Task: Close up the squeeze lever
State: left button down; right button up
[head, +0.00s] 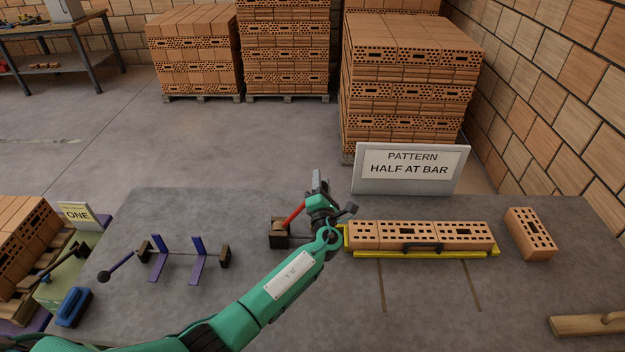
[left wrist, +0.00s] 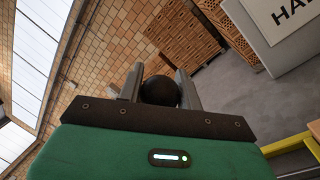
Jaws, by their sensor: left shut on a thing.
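The squeeze lever (head: 293,215) has a red arm that slants up to the right from a dark block (head: 279,234) beside the left end of the yellow tray (head: 430,254). Its black ball knob (left wrist: 160,91) shows between two grey fingers in the left wrist view. My left gripper (head: 319,181) is shut on this knob, above the tray's left end. The gripper hides the lever's top in the head view. A row of bricks (head: 365,235) lies in the tray, with a dark handle on its front. My right gripper is not in view.
A white sign (head: 411,170) reading "PATTERN HALF AT BAR" stands behind the tray. A loose brick (head: 530,233) lies to its right, and a wooden tool (head: 590,324) at front right. Purple brackets (head: 158,262) stand at left. Brick pallets (head: 415,90) stand behind.

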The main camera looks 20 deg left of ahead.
pick_arm(q)
jog(key=shift+d+f, duration=0.25)
jog(key=c, duration=1.2)
grip_release()
jog(key=shift+o, duration=1.3)
jog(key=shift+w+d, duration=0.1)
jog(key=shift+d, duration=0.05)
jog(key=shift+s+f, duration=0.2)
jog(key=shift+s, duration=0.35)
jog(key=b+v, duration=0.2)
jog(key=v, duration=1)
jog(key=shift+s+b, duration=0.35)
jog(key=shift+b, duration=0.05)
jog(key=shift+d, duration=0.2)
